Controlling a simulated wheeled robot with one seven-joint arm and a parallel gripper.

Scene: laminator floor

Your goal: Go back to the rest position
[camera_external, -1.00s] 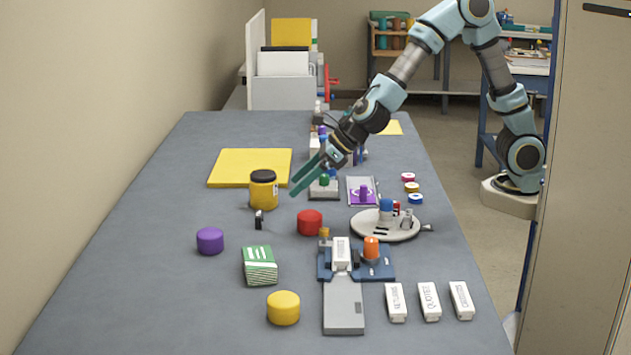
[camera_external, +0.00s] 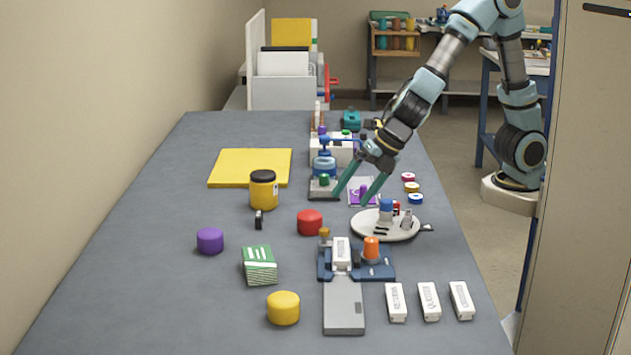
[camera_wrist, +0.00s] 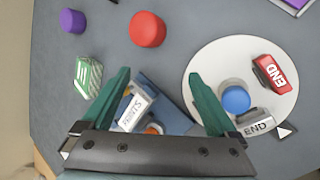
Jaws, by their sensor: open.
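My gripper (camera_external: 349,199) is open with two green fingers spread apart and nothing between them. In the external view it hangs above the table's middle right, near the round white turntable (camera_external: 367,231) and the purple-marked plate (camera_external: 369,195). In the wrist view my gripper (camera_wrist: 160,92) points down over the table, with the turntable (camera_wrist: 207,75) to the right. The blue fixture with a white block (camera_wrist: 135,108) shows between the fingers, partly hidden by the gripper body. My arm reaches in from its base at the right.
The grey table (camera_external: 150,260) bears a red cylinder (camera_external: 310,222), a purple one (camera_external: 210,240), a yellow one (camera_external: 283,308), a yellow jar (camera_external: 263,193), a green-white stack (camera_external: 259,266) and white labelled blocks (camera_external: 429,302). A yellow sheet (camera_external: 245,167) lies behind. The left side is mostly clear.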

